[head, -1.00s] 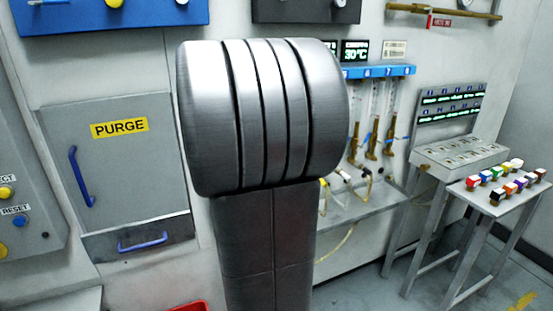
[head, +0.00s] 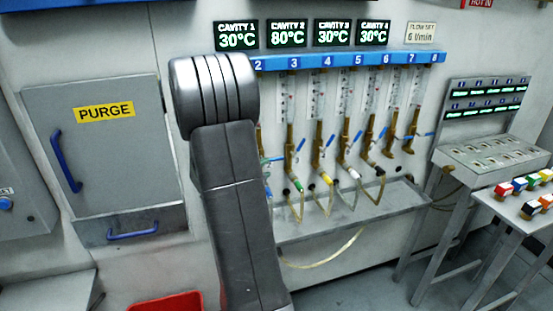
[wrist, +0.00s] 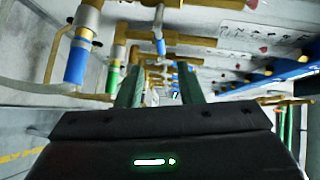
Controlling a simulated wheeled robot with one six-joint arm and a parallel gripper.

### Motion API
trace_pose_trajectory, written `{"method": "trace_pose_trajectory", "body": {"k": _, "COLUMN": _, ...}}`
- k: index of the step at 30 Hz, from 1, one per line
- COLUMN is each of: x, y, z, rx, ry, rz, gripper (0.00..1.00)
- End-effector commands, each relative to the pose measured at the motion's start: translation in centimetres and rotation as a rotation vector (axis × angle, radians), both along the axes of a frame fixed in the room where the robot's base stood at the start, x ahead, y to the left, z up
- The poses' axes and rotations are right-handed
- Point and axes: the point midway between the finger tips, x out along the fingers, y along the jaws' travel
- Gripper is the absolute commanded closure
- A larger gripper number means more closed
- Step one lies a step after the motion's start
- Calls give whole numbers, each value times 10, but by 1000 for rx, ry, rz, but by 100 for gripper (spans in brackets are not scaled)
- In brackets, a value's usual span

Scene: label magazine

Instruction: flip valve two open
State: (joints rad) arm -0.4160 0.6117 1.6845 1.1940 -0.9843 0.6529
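The blue manifold (head: 350,61) carries numbered labels, and label 2 (head: 258,65) shows just right of my arm. The brass valve body under label 2 (head: 260,140) is mostly hidden behind my arm. A blue lever (head: 272,159) sticks out beside my arm, near level; I cannot tell for sure that it is valve two's. My gripper is hidden in the head view. In the wrist view my gripper (wrist: 160,72) has its two fingers apart with nothing clearly between them. Brass pipes and a blue lever (wrist: 160,45) lie beyond the fingertips; no number is readable there.
Brass valves with blue levers stand close together along the wall, with hoses over a grey trough (head: 350,212). Cavity displays (head: 286,34) are above. A purge cabinet (head: 105,150) is at left, a red bin (head: 165,303) below, and a table with coloured blocks (head: 520,205) at right.

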Motion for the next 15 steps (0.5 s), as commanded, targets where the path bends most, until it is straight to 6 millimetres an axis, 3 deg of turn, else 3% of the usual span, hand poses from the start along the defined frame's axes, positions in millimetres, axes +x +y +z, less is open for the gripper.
{"method": "trace_pose_trajectory", "body": {"k": 6, "x": 41, "y": -22, "z": -5, "rx": -1, "ry": 1, "rz": -2, "gripper": 67}}
{"method": "trace_pose_trajectory", "body": {"k": 15, "x": 70, "y": -37, "z": -11, "rx": 1, "ry": 1, "rz": 1, "gripper": 67}}
